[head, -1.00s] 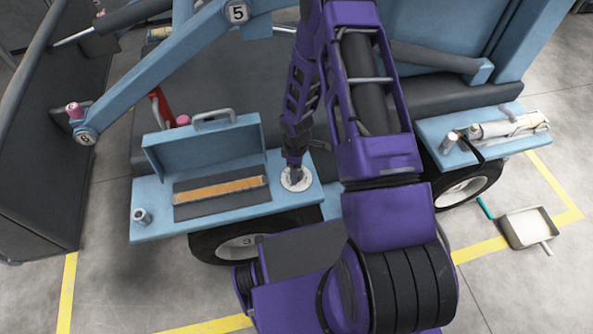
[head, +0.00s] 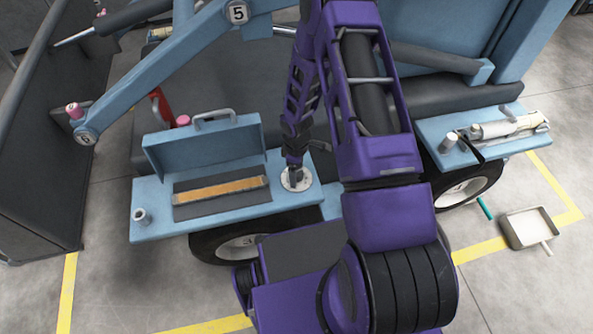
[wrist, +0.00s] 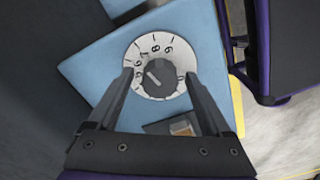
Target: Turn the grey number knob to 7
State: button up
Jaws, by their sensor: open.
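The grey number knob (wrist: 159,73) sits at the centre of a white numbered dial (wrist: 150,88) on a light blue shelf. My gripper (wrist: 159,77) is open, with one finger on each side of the knob. The fingers lie over the dial's left and right edges in the wrist view, and gaps show between them and the knob. In the head view the dial (head: 296,181) shows under my gripper (head: 293,165), which hides the knob. I cannot tell for sure which number the knob points to.
An open blue box (head: 205,148) with an orange strip inside stands left of the dial. A metal cup-like fitting (head: 141,216) is at the shelf's left end. A second blue shelf (head: 480,135) and a tray (head: 529,228) on the floor are to the right.

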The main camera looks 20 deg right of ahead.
notch_tip(320, 180, up, 17)
jog(key=p, duration=0.3)
jog(key=shift+r, duration=0.2)
